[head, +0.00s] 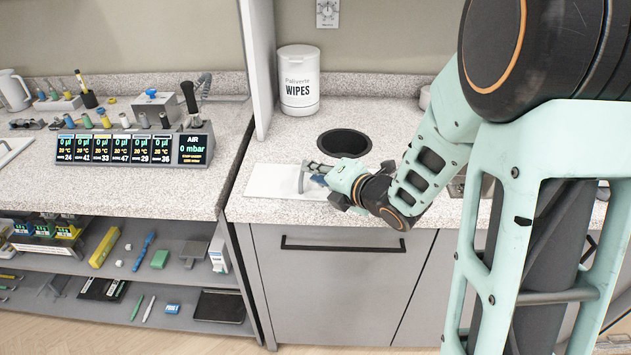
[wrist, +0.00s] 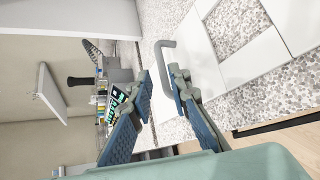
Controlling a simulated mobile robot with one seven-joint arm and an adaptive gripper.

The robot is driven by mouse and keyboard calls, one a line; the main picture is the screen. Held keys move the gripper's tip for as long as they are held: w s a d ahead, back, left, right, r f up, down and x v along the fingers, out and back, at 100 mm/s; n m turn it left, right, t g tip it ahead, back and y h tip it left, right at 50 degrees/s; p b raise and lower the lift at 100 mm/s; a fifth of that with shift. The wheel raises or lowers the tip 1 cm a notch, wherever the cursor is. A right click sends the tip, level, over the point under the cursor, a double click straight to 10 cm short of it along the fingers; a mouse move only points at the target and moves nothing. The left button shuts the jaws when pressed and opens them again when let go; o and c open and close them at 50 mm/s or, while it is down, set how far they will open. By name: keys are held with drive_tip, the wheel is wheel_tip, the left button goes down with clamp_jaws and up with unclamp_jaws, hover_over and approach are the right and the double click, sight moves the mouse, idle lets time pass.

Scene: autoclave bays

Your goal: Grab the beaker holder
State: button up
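A grey curved handle (wrist: 164,66) stands up from a flat white plate (wrist: 196,42); I take this to be the beaker holder. In the head view the handle (head: 302,178) rises from the white plate (head: 268,181) on the speckled counter, and my gripper covers the plate's right part. My gripper (head: 312,173) comes in from the right, low over the plate. In the wrist view its blue-padded fingers (wrist: 159,80) are apart, with the handle's lower part showing between the fingertips. Whether a finger touches the handle cannot be told.
A round dark opening (head: 344,143) is in the counter behind the gripper. A white wipes tub (head: 299,82) stands at the back. A pale upright panel (head: 260,65) rises left of it. A display unit (head: 135,148) stands on the left bench.

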sight(306, 182)
drive_tip(key=shift+p+x, duration=0.35)
drive_tip(key=shift+x, duration=2.25)
drive_tip(key=shift+d+f, duration=0.1)
clamp_jaws()
